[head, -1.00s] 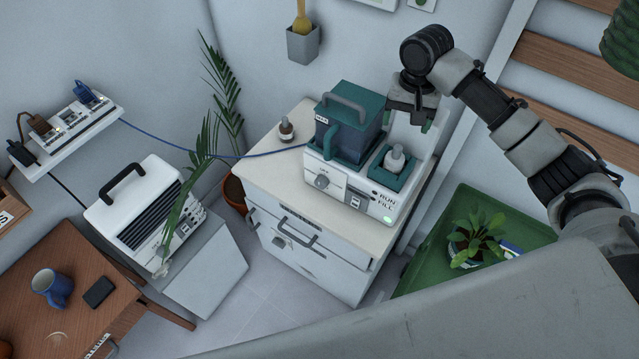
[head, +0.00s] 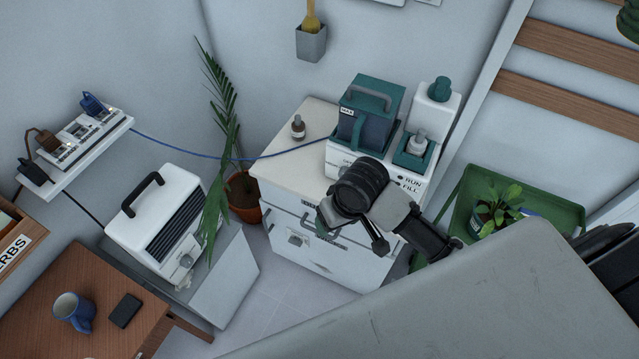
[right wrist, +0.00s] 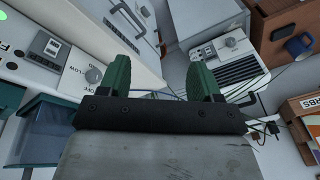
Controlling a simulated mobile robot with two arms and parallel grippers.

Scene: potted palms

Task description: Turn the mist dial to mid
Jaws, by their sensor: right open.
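The mist dial (right wrist: 93,75) is a grey round knob on the white front of the misting machine, with OFF and LOW lettering beside it in the right wrist view. In the head view the machine (head: 436,105) stands on the cabinet, its teal tank to the left, and my right wrist hides the dial. I cannot tell the dial's exact setting. My right gripper (head: 326,220) is in front of the cabinet, below the machine's front. In the right wrist view its green fingers (right wrist: 159,78) are open and empty, with the dial to their left, apart from them. My left gripper is not in view.
The white cabinet (head: 283,183) has drawers with protruding handles. A blue cable runs left from the machine to a wall shelf (head: 78,145). A palm (head: 222,130) stands left, a green cart (head: 551,212) right.

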